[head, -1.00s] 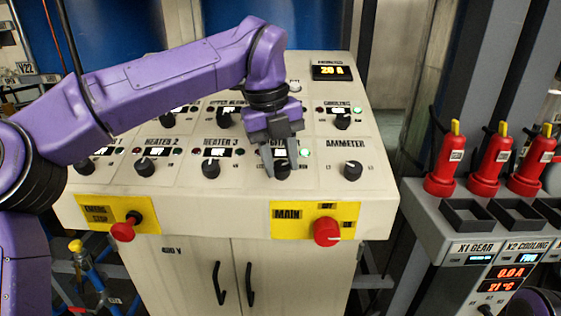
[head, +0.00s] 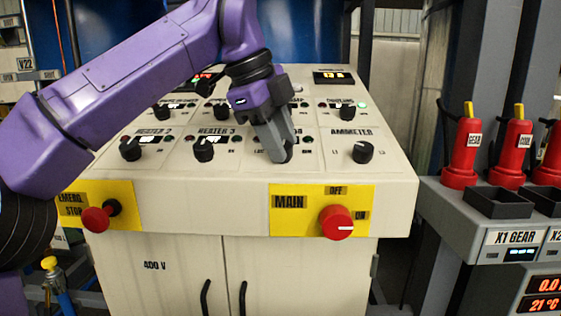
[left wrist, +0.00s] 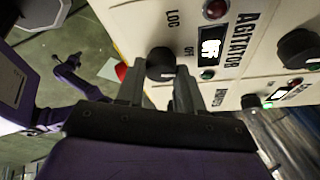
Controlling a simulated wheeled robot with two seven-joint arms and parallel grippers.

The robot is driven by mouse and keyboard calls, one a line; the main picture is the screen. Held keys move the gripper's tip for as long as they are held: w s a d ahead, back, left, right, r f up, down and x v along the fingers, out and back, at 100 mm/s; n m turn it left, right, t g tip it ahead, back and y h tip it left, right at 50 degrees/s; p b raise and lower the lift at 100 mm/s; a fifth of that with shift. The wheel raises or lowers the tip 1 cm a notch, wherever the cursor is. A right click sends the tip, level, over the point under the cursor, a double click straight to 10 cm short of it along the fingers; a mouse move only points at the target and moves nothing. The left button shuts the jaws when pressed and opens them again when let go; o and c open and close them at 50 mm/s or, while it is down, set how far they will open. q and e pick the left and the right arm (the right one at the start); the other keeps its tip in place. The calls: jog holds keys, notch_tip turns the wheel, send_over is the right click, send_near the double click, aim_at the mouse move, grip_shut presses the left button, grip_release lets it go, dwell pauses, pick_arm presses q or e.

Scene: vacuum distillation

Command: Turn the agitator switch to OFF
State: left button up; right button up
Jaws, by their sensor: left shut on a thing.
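The agitator switch (left wrist: 160,62) is a round black knob on the sloping cream panel (left wrist: 145,20). Its "LOC" and "OFF" labels are printed beside it in the left wrist view. The agitator display (left wrist: 210,45) appears to read "OFF", and the green lamp (left wrist: 208,74) beside it looks dim. My left gripper (left wrist: 157,78) is shut on the knob, one finger on each side. In the head view my left gripper (head: 281,152) points down at the panel and hides most of the knob. My right gripper is not in view.
The ammeter knob (head: 362,152) is right of my left gripper, and the heater 3 knob (head: 204,150) is left. Below are the red main switch (head: 336,222) and the red emergency stop (head: 97,219). Red bottle-shaped units (head: 463,155) stand on a grey console at right.

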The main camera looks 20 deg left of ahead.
pick_arm(q)
jog(key=shift+n+t+b, duration=0.3)
jog(key=shift+n+b, duration=0.8)
jog(key=shift+b, duration=0.05)
jog(key=o, duration=1)
jog(key=shift+r, duration=0.1)
jog(key=p+v, duration=0.4)
jog(key=v, duration=0.6)
jog(key=shift+s+a+r, duration=0.1)
jog(key=shift+s, duration=0.05)
